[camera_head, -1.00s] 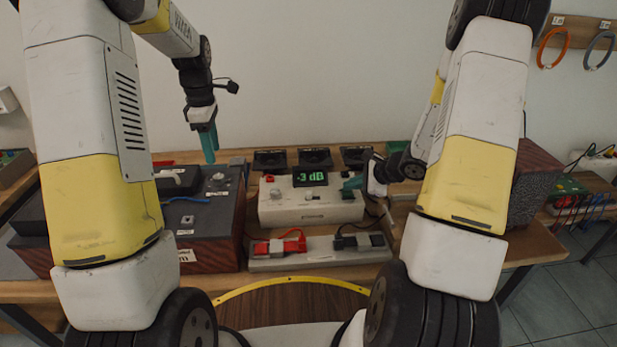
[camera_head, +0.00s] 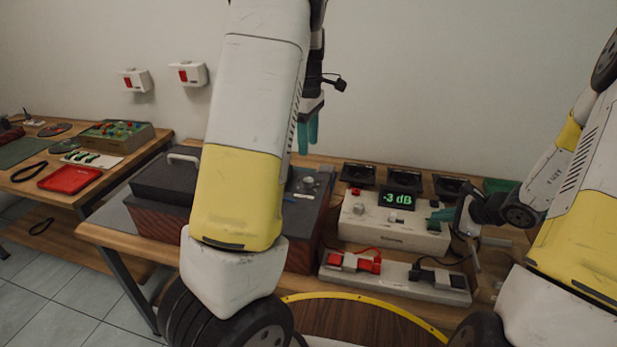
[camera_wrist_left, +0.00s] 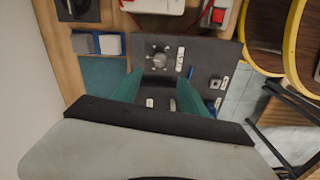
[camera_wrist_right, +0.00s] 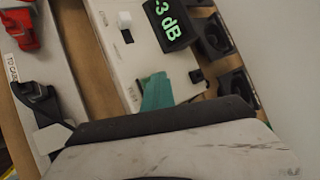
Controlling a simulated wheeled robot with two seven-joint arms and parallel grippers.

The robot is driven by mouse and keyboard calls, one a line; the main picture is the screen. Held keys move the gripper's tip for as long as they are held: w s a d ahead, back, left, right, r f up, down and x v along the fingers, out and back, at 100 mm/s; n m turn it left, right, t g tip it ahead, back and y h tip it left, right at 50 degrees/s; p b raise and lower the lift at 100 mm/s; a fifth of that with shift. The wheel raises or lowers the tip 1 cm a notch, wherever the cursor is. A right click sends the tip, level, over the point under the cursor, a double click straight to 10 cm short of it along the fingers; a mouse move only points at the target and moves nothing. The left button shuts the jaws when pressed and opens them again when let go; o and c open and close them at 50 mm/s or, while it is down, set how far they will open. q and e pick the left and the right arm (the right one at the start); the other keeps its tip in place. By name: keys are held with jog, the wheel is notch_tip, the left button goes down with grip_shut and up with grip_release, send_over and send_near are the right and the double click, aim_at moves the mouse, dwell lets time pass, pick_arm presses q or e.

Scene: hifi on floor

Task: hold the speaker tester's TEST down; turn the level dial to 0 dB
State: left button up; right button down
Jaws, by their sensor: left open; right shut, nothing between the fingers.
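The speaker tester (camera_head: 385,234) is a pale box with a lit green display (camera_head: 397,200) reading -3 dB. My right gripper (camera_head: 441,214) is shut with its tips down at the tester's right end; in the right wrist view the tips (camera_wrist_right: 157,94) meet its top face. No TEST button shows there; the fingers may cover it. A lobed dial (camera_head: 308,183) stands on the dark box left of the tester; it also shows in the left wrist view (camera_wrist_left: 159,59). My left gripper (camera_head: 308,136) is open and empty above that dial, apart from it. I cannot read the dial's label.
A strip with red and black clamps (camera_head: 395,275) lies in front of the tester. Black square speakers (camera_head: 359,175) stand behind it. A second table with a red tray (camera_head: 70,179) is at the left.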

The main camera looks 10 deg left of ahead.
aim_at(308, 180)
pick_arm(q)
notch_tip(308, 180, down, 12)
jog(key=shift+f, duration=0.1)
dwell(0.5)
grip_shut()
